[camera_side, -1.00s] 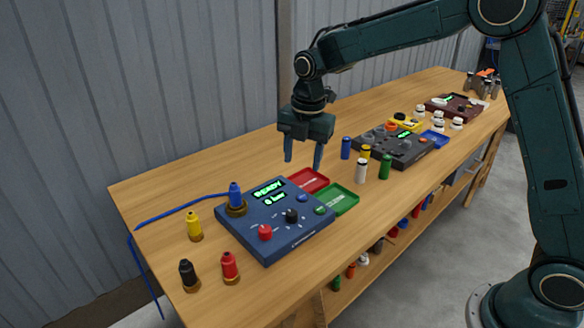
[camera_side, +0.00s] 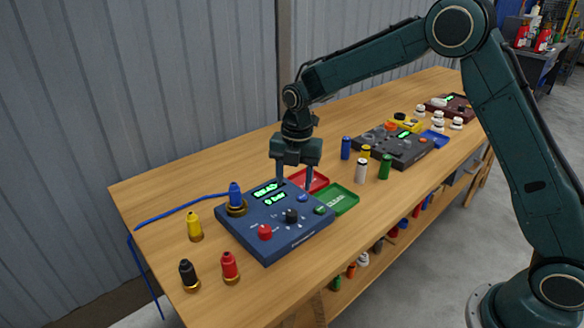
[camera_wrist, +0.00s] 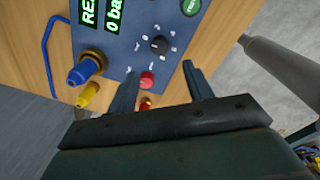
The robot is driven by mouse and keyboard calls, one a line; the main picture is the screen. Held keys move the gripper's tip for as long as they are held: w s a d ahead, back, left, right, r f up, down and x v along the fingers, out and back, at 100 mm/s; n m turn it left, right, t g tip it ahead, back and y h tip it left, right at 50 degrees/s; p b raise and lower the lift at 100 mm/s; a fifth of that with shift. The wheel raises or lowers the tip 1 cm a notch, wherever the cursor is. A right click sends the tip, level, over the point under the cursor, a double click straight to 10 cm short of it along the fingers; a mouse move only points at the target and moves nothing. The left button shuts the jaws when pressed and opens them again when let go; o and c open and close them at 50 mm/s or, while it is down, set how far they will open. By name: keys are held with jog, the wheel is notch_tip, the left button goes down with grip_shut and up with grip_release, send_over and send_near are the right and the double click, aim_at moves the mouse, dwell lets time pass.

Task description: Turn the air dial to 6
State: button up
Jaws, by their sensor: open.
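The blue control box (camera_side: 262,240) sits on the wooden bench with a lit green display (camera_side: 268,194) reading "READY" and "0 bar". Its black dial (camera_side: 291,216) is on the top face, beside a red knob (camera_side: 265,232). In the wrist view the black dial (camera_wrist: 159,45) is ringed by small white marks too small to read, with the red knob (camera_wrist: 146,79) nearer. My gripper (camera_side: 294,183) is open and empty above the box's far edge, apart from the dial. Its two fingers also show in the wrist view (camera_wrist: 160,82).
Red (camera_side: 316,181) and green (camera_side: 338,200) trays lie beside the box. More small bottles stand behind.

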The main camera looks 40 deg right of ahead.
aim_at(292, 213)
notch_tip(292, 213, down, 10)
jog(key=shift+w+a+r, duration=0.1)
jog(key=shift+w+a, duration=0.05)
dwell(0.3)
jog(key=c, duration=1)
